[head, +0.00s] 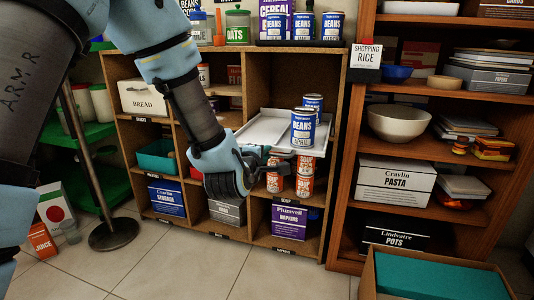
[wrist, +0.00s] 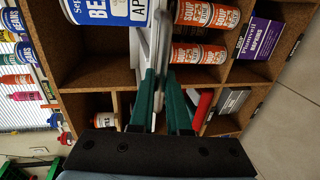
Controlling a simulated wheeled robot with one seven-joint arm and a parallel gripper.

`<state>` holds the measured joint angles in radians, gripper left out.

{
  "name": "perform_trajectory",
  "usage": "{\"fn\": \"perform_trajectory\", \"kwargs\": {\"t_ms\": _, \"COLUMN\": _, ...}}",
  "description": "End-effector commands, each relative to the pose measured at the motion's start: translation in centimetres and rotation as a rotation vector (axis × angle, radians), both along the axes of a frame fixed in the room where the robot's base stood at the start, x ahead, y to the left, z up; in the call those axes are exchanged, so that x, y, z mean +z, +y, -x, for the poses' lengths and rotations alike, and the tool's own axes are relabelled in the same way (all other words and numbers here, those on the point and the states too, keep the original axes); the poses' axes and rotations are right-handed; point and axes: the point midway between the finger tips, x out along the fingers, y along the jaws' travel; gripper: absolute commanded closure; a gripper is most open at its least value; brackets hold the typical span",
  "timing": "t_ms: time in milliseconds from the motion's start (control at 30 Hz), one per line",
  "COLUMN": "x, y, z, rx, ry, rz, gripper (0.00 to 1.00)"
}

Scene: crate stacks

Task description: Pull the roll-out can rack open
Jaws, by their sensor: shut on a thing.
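The can rack (head: 266,128) is a pale grey tray in the right cubby of the low wooden shelf unit, and its front appears to stick out past the shelf. Blue-and-white beans cans (head: 303,128) stand upright on its right part. My gripper (head: 262,158) is at the rack's front edge, left of the cans. In the wrist view the rack (wrist: 154,45) shows edge-on as a pale strip, and my green fingers (wrist: 160,82) are shut on it from both sides. The exact grip spot is partly hidden in the head view.
Red soup cans (head: 305,186) stand just below the rack, close to my gripper. A brown bookcase (head: 340,190) rises at the right, and an open box with teal contents (head: 440,278) sits on the floor. The tiled floor (head: 190,262) before the shelf is clear.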

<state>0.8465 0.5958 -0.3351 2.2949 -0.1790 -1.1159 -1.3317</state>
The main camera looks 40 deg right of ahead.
Motion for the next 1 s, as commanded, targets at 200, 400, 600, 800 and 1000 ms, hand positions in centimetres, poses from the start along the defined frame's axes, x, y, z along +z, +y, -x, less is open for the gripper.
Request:
{"fn": "perform_trajectory", "kwargs": {"t_ms": 200, "x": -0.09, "y": 0.15, "z": 0.05, "rx": 0.001, "ry": 0.001, "rz": -0.002, "gripper": 1.0}}
{"fn": "perform_trajectory", "kwargs": {"t_ms": 400, "x": -0.09, "y": 0.14, "z": 0.04, "rx": 0.001, "ry": 0.001, "rz": -0.002, "gripper": 0.83}}
{"fn": "perform_trajectory", "kwargs": {"t_ms": 600, "x": -0.05, "y": 0.12, "z": 0.04, "rx": 0.001, "ry": 0.0, "rz": -0.001, "gripper": 0.61}}
{"fn": "perform_trajectory", "kwargs": {"t_ms": 800, "x": -0.02, "y": 0.1, "z": 0.04, "rx": 0.0, "ry": 0.0, "rz": 0.0, "gripper": 0.55}}
{"fn": "perform_trajectory", "kwargs": {"t_ms": 1000, "x": 0.12, "y": -0.05, "z": -0.04, "rx": 0.0, "ry": 0.0, "rz": 0.0, "gripper": 0.55}}
